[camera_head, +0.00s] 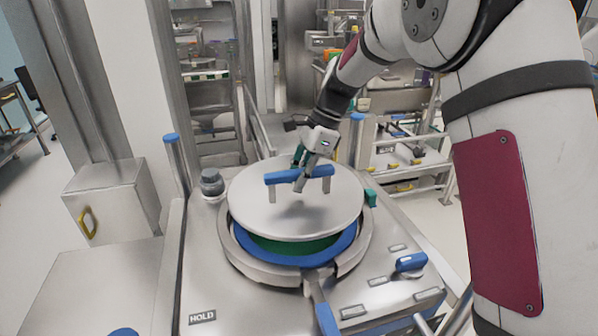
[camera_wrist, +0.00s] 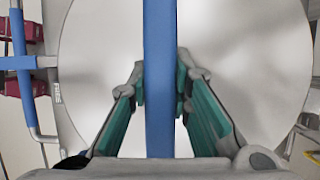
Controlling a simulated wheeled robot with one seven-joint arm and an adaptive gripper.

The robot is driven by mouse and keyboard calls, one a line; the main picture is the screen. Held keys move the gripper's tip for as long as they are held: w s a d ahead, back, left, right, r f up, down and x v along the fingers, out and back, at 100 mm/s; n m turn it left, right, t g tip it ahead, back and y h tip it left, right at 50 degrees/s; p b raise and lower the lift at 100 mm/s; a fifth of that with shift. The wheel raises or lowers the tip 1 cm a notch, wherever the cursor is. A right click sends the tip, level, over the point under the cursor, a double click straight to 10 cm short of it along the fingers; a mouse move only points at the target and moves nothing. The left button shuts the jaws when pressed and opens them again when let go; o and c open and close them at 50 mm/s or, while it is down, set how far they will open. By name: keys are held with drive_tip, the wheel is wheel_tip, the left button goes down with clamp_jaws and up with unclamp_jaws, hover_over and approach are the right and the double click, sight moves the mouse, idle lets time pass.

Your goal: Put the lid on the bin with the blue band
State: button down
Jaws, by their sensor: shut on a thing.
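The lid (camera_head: 300,217) is a round pale grey disc with a blue bar handle (camera_head: 281,177) on two grey posts. My gripper (camera_head: 304,172) is shut on the blue handle. In the wrist view the handle (camera_wrist: 159,70) runs between the two green-padded fingers (camera_wrist: 160,88), above the pale lid (camera_wrist: 235,60). The bin with the blue band (camera_head: 290,259) sits in the round ring of the metal station. The lid is above it and appears slightly raised, with the blue band and a green inside showing at the front. The bin's far side is hidden by the lid.
A blue-topped post (camera_head: 175,150) and a dark grey knob (camera_head: 212,182) stand left of the ring. A clamp with a blue handle (camera_head: 326,318) is at the front, and a blue latch (camera_head: 411,262) at the right. A grey box (camera_head: 112,202) stands at the left.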

sight(317, 168)
drive_tip(key=shift+f+b, duration=0.45)
drive_tip(key=shift+f, duration=3.05)
drive_tip(key=shift+f, duration=0.25)
drive_tip(key=c, duration=1.5)
unclamp_jaws()
drive_tip(key=shift+o, duration=0.5)
drive_tip(key=shift+f, duration=0.15)
drive_tip(key=v, duration=1)
drive_tip(key=shift+d+r, duration=0.15)
drive_tip(key=shift+r, duration=0.2)
drive_tip(key=shift+w+d+r, duration=0.1)
drive_tip(key=shift+d+r, duration=0.15)
drive_tip(key=shift+r, duration=0.45)
